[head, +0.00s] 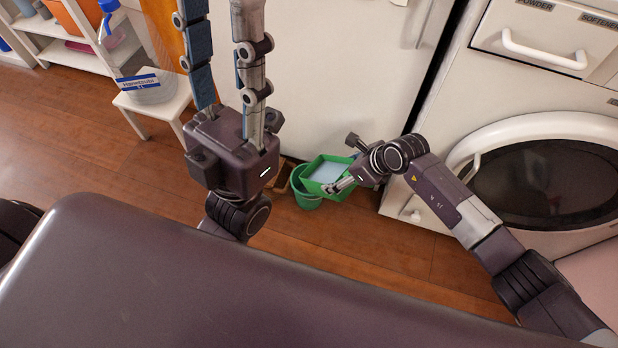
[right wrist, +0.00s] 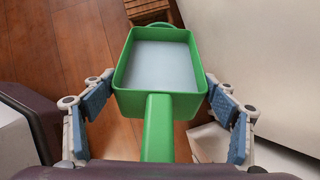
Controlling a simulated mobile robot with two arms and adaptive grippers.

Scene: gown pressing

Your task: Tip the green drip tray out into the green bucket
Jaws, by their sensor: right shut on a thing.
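The green drip tray (head: 347,190) holds a pale bluish liquid and looks about level. In the right wrist view the tray (right wrist: 193,48) has its handle (right wrist: 158,130) running back between my fingers. My right gripper (head: 340,183) is shut on the tray, with blue-padded fingers at either side of its near end. The green bucket (head: 304,199) stands on the floor, partly hidden by the tray, which overlaps it in the head view. My left gripper (head: 220,20) is open and empty, fingers pointing up the picture.
A white cabinet (head: 330,75) stands behind the bucket, and a white washer with a round door (head: 545,180) is at the right. A small wooden item (right wrist: 150,10) lies beyond the tray. A white stool (head: 150,105) bears a clear container. Floor at left is clear.

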